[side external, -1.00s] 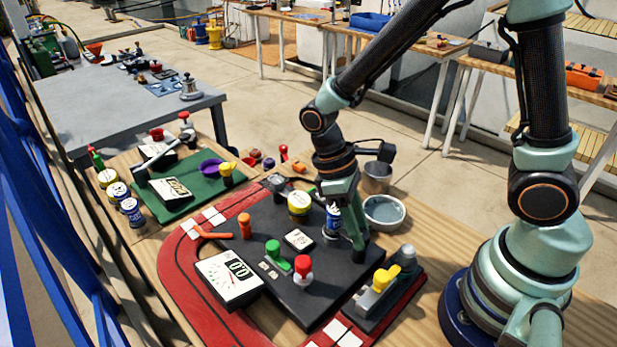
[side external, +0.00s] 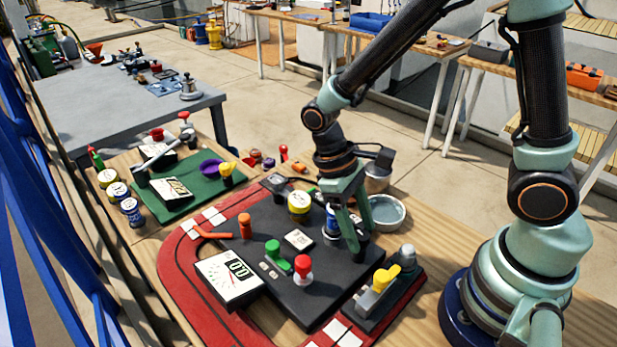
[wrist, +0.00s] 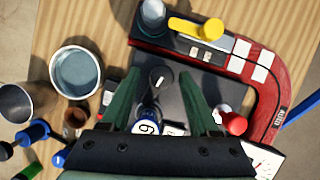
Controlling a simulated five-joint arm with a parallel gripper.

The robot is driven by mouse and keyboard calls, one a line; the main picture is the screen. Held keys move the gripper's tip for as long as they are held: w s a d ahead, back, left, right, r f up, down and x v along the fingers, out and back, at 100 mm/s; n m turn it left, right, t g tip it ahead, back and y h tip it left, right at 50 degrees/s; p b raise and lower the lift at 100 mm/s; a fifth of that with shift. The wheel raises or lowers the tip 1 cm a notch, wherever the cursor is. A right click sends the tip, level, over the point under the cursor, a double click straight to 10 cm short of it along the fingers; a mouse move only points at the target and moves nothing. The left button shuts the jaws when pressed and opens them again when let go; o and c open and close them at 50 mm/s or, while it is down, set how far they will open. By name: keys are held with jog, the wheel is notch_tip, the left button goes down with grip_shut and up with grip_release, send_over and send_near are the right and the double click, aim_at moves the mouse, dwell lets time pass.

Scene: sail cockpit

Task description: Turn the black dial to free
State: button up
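The black dial (wrist: 160,78) with a small white mark on top shows in the wrist view, between the two fingers of my gripper (wrist: 159,76). Gaps show on both sides of it, so the gripper is open around or above it. In the side view the dial (side external: 359,244) stands on the dark panel (side external: 305,300), partly hidden by the fingers of my gripper (side external: 360,240), which point down. I cannot tell how low the fingertips are beside the dial.
A blue-and-white can (side external: 332,222) stands close beside the gripper. A yellow lever (side external: 385,276), a red knob (side external: 303,267) and a green lever (side external: 275,256) are near. A metal bowl (side external: 384,212) stands behind the panel. A display box (side external: 228,280) sits at front left.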

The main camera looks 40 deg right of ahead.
dwell(0.3)
jog(key=v, duration=1.2)
jog(key=n+t+y, duration=0.1)
jog(key=n+t, duration=0.3)
jog(key=n, duration=0.7)
send_over(361, 233)
notch_tip(361, 233, down, 11)
jog(key=shift+s+a+f, duration=0.1)
jog(key=shift+s+a, duration=0.05)
grip_shut()
